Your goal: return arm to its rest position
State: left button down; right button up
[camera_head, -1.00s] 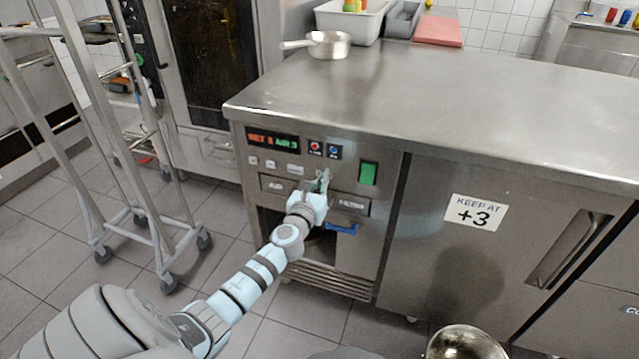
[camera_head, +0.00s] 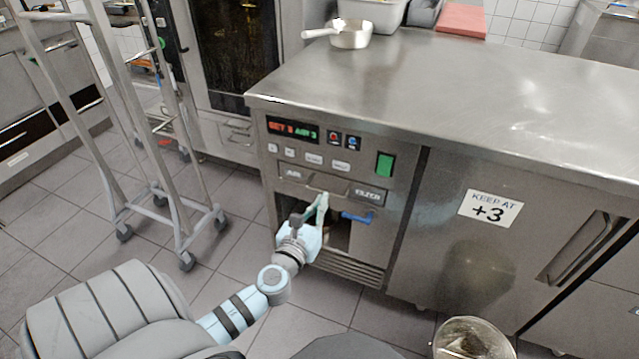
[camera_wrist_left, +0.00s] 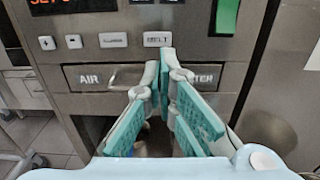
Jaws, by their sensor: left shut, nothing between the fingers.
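My left gripper (camera_head: 321,203) is in front of the lower control panel of the steel counter unit (camera_head: 335,160). Its teal fingers are shut with nothing between them. The left wrist view shows the fingertips (camera_wrist_left: 166,58) close together, below the button row and between the AIR and FILTER labels; the fingers hide part of the FILTER label. I cannot tell whether the tips touch the panel. My left arm comes up from the lower left in the head view. My right gripper is not in view.
A blue lever (camera_head: 357,217) is just right of the gripper, by a dark opening. A green switch (camera_head: 385,165) is above right. A wheeled rack (camera_head: 150,130) stands left, with bare floor between. A steel pan (camera_head: 350,35) is on the counter. A metal bowl (camera_head: 470,340) is at lower right.

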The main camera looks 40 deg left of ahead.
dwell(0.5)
pick_arm(q)
jog(key=s+a+f+n+g+h, duration=0.1)
jog(key=s+f+n+g, duration=0.4)
jog(key=f+n, duration=0.7)
jog(key=s+f+n+g+h, duration=0.1)
jog(key=s+f+n+g, duration=0.5)
jog(key=f, duration=1)
jog(key=s+d+f+n+g+h, duration=0.1)
jog(key=s+d+f+n, duration=0.2)
jog(key=s+f+n, duration=0.95)
jog(key=s+d+f+n+g+h, duration=0.1)
jog(key=s+d+f+g, duration=0.1)
jog(key=s, duration=0.5)
jog(key=s+d+f+g, duration=0.1)
jog(key=s+d, duration=0.2)
jog(key=s, duration=0.4)
jog(key=s+d+r+g+p, duration=0.1)
jog(key=s+d+r+p, duration=0.1)
jog(key=r+p, duration=1.2)
jog(key=shift+d+r+h+p, duration=0.3)
jog(key=shift+d+h+p, duration=0.1)
jog(key=shift+d+p, duration=0.25)
